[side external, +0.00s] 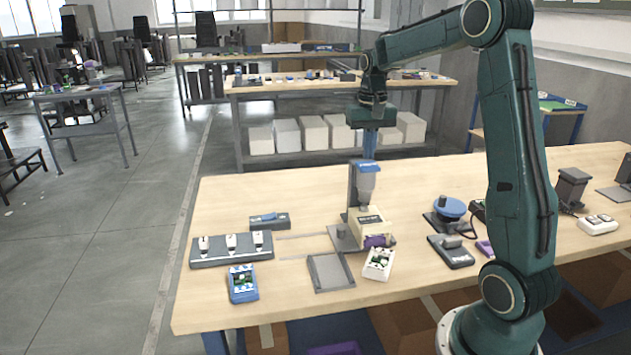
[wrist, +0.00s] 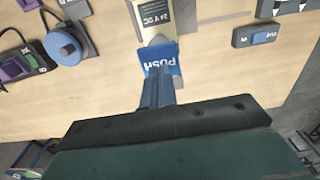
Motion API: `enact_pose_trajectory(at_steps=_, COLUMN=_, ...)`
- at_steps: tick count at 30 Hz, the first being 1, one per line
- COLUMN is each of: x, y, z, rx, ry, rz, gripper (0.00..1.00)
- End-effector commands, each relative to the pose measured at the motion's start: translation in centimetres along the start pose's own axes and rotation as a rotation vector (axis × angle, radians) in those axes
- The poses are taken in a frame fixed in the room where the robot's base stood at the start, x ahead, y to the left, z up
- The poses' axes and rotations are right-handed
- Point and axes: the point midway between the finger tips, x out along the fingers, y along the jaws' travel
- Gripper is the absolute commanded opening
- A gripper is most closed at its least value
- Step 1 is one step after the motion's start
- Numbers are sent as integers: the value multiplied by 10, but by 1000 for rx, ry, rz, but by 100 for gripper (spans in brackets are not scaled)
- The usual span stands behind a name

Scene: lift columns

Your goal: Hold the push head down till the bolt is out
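The press stands upright on the table, with a grey column and a pale lower body (side external: 368,225). Its blue push head (side external: 362,163) is on top and reads PUSH in the wrist view (wrist: 160,60). My gripper (side external: 369,155) points straight down over the push head, its blue fingers together with nothing seen between them. In the wrist view its fingertips (wrist: 158,74) meet the edge of the push head; whether they press on it I cannot tell. A labelled pale part (wrist: 155,17) shows beyond the push head. I cannot make out the bolt.
A grey rack (side external: 232,250) with several white-topped pieces and a blue meter (side external: 242,284) stand left of the press. A grey tray (side external: 330,272) and a white device (side external: 379,264) lie in front. A blue-topped round device (side external: 450,208) stands to the right.

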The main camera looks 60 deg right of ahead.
Motion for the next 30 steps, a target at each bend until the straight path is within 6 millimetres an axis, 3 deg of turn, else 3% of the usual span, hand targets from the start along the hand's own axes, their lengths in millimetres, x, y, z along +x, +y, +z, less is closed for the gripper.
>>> enact_pose_trajectory(at_steps=30, x=7, y=0, z=0, rx=0, ry=-1, rz=0, gripper=0)
